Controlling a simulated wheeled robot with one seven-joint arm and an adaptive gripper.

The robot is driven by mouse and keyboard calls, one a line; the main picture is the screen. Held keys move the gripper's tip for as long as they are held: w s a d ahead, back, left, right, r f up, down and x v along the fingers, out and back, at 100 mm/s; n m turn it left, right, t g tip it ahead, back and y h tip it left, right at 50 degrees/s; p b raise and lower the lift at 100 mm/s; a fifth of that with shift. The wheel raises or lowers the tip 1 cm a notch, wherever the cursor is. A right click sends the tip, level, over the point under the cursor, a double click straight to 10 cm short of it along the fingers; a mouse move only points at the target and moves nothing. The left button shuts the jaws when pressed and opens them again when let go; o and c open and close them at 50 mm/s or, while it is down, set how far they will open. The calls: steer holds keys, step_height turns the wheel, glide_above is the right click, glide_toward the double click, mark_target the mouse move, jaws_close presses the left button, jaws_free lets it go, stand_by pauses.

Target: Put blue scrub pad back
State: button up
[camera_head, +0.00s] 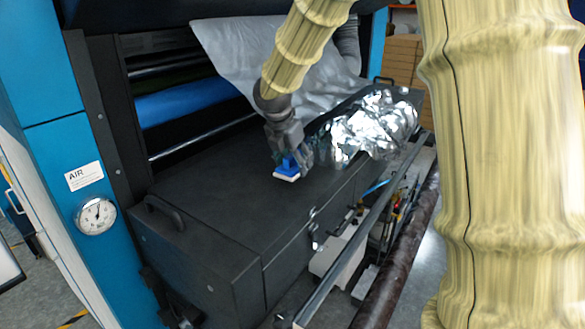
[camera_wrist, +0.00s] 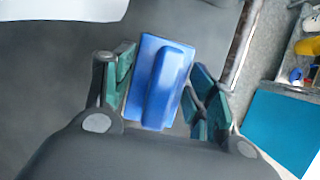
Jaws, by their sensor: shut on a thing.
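The blue scrub pad (camera_head: 287,170) has a blue handle side and a white underside. It is between the fingers of my gripper (camera_head: 287,158), over or on the dark machine top near its middle. In the wrist view the pad (camera_wrist: 160,82) shows its blue back and raised handle, with the green-padded fingers of my gripper (camera_wrist: 160,95) on either side. My gripper is shut on it. I cannot tell whether its white underside touches the dark surface.
The dark machine top (camera_head: 210,205) is clear to the left of the pad. Crumpled silver foil (camera_head: 365,128) lies to the right, and a white sheet (camera_head: 235,50) hangs behind. A black handle (camera_head: 165,210) stands at the left end. A metal rail (camera_head: 365,235) runs along the front.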

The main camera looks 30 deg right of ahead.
mark_target(293, 171)
steer(key=shift+a+f+p, duration=0.2)
steer(key=shift+f+p, duration=0.6)
steer(key=shift+f, duration=0.7)
steer(key=shift+d, duration=0.1)
steer(key=shift+s, duration=0.1)
steer(key=shift+f, duration=0.1)
steer(key=o, duration=1)
steer(key=shift+o, duration=0.2)
steer(key=b+v, duration=0.4)
steer(key=v, duration=0.8)
